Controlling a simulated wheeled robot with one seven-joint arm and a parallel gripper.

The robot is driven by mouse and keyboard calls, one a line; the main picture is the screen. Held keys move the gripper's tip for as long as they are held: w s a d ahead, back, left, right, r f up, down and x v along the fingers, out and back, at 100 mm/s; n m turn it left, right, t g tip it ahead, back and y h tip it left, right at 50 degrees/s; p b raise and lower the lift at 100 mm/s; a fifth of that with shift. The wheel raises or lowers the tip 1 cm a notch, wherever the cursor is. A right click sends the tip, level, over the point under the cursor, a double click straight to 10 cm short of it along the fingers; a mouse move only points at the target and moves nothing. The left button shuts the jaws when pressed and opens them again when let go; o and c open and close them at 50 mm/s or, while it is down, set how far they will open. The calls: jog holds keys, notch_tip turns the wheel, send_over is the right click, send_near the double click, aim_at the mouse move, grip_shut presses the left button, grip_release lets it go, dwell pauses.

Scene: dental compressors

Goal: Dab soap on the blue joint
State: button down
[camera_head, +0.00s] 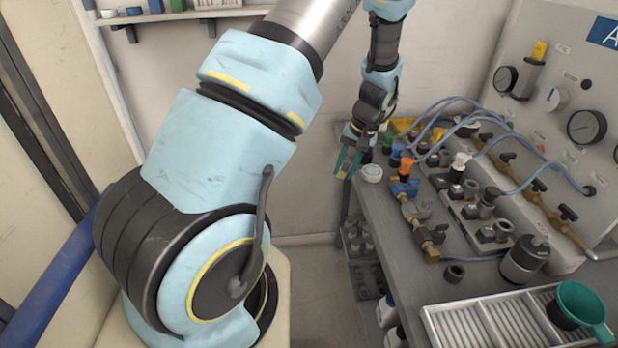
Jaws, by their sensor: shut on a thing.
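My gripper (349,163) is at the far left corner of the grey workbench, pointing down. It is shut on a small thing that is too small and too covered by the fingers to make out. A white round pot (372,173) sits on the bench corner just right of the fingers; I cannot tell whether they touch. A blue joint (405,188) is on a brass and grey pipe assembly (416,213), below an orange-topped part (407,167). Another small blue part (396,152) stands behind it. The gripper is left of both blue parts and apart from them. No soap can be made out.
Several valve blocks with blue hoses (520,185) fill the back of the bench before a gauge panel (585,85). Bare bench lies left of the pipe assembly.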

jog(key=s+d+r+m+t, duration=0.1)
jog(key=s+d+r, duration=0.15)
jog(key=d, duration=0.55)
jog(key=s+d+r+m+t, duration=0.15)
jog(key=d+r, duration=0.25)
jog(key=d, duration=0.4)
notch_tip(320, 180, down, 6)
jog(key=b, duration=0.3)
jog(key=shift+s+a, duration=0.15)
jog(key=shift+s, duration=0.1)
jog(key=shift+f+n+b, duration=0.25)
jog(key=shift+f+b, duration=0.1)
jog(key=shift+f, duration=0.3)
dwell(0.9)
jog(key=shift+r, duration=0.15)
notch_tip(320, 180, up, 7)
jog(key=p, duration=0.4)
dwell(0.4)
